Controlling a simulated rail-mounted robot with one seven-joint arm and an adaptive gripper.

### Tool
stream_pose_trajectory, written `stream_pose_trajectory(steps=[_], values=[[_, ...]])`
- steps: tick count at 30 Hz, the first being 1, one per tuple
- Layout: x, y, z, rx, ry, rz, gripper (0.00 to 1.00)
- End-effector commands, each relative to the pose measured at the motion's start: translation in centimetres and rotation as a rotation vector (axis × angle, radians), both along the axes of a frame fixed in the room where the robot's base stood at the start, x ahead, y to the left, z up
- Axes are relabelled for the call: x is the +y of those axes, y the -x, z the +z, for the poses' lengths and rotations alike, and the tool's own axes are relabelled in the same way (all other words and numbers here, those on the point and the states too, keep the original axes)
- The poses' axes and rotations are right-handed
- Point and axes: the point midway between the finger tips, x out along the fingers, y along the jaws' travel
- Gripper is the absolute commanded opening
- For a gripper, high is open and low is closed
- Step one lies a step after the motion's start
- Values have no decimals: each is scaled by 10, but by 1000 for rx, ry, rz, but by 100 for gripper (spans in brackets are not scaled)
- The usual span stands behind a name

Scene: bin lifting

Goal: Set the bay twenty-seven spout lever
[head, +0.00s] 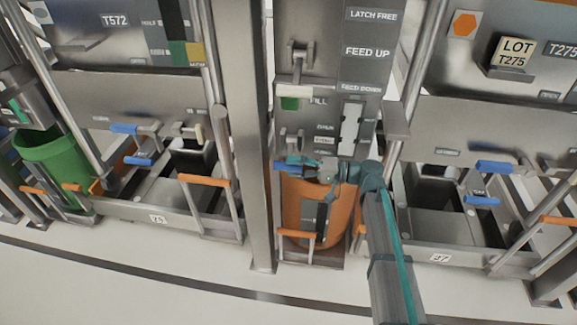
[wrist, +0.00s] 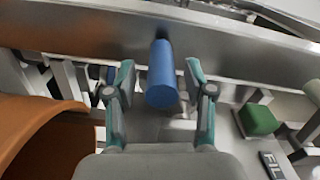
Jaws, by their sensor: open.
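My gripper (head: 302,167) is in front of the middle station in the head view, just above an orange bin (head: 336,213). In the wrist view my gripper (wrist: 158,78) is open, with one finger on each side of a blue cylindrical lever handle (wrist: 162,88). The fingers stand apart from the handle. In the head view the blue handle (head: 284,167) shows at the gripper's left end, partly covered. A plate reading 27 (head: 440,258) is on the right-hand station, which has two blue handles, an upper one (head: 495,167) and a lower one (head: 482,201).
A green block (wrist: 258,120) is right of the gripper in the wrist view, and the orange bin's rim (wrist: 45,103) is close on the left. A metal beam (wrist: 230,40) crosses behind the handle. A steel post (head: 246,130) stands left of the middle station.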

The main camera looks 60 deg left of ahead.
Motion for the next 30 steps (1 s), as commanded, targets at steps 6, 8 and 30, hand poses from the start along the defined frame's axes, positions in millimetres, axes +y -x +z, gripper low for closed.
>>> stream_pose_trajectory(steps=[6, 8, 30], values=[[-27, -34, 0, 0, 0, -2, 54], [-35, -43, 0, 0, 0, -2, 54], [-63, -76, 0, -1, 1, 1, 54]])
